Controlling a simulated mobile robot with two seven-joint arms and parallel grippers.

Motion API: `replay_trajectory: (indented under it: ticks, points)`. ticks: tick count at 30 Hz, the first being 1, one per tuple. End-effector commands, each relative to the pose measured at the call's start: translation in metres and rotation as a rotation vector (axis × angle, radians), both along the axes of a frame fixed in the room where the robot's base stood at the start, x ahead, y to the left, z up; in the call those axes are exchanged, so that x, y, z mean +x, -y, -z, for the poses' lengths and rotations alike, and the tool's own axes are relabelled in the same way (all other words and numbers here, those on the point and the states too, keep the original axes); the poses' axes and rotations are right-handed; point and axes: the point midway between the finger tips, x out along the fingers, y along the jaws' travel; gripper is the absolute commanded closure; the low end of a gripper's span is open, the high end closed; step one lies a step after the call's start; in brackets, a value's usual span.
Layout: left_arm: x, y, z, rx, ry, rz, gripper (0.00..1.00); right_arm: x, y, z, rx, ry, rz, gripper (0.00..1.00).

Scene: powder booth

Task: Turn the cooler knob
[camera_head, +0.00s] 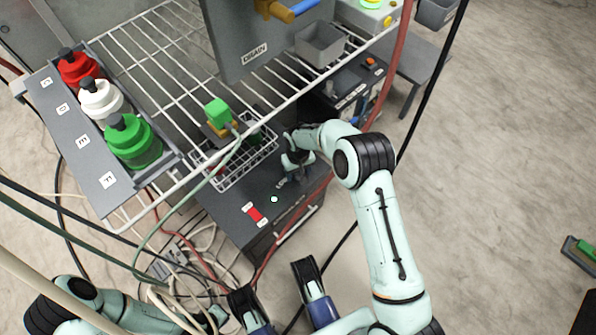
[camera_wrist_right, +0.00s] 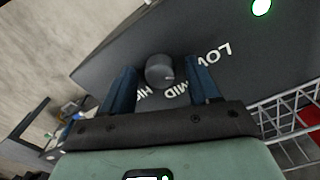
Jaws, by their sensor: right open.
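The cooler (camera_head: 235,215) is a dark grey box under the wire rack. In the right wrist view its knob (camera_wrist_right: 159,70) is a round grey dial with a small light mark, on a dark panel (camera_wrist_right: 200,30) lettered LOW, MID and HIGH. My right gripper (camera_wrist_right: 160,88) is open, with its blue fingers apart on either side of the knob. I cannot tell whether they touch it. In the head view my right gripper (camera_head: 292,175) is over the cooler's top and hides the knob.
A green light (camera_head: 274,199) and a red switch (camera_head: 256,214) are on the cooler. The wire rack (camera_head: 165,70) holds a bottle tray (camera_head: 75,140) and a wire basket (camera_head: 238,175) hangs close by. A red hose (camera_head: 400,60) passes near my right arm.

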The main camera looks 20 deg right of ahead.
Motion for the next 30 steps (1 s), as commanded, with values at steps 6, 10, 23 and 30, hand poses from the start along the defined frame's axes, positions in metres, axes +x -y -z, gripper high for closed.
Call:
replay_trajectory:
  ticks: [6,10,23,30]
  points:
    - [0.0,0.0,0.0,0.0,0.0,0.0,1.0,0.0,0.0,0.0,0.0,0.0,0.0,0.88]
    - [0.0,0.0,0.0,0.0,0.001,0.001,1.0,0.0,0.0,0.0,0.0,0.0,0.001,0.95]
    - [0.005,0.001,-0.004,0.0,0.016,0.001,1.0,0.0,0.0,-0.001,-0.001,-0.001,0.133,0.95]
    - [0.011,0.002,-0.009,0.002,0.037,0.004,1.0,0.0,0.0,-0.001,-0.001,0.0,0.336,0.95]
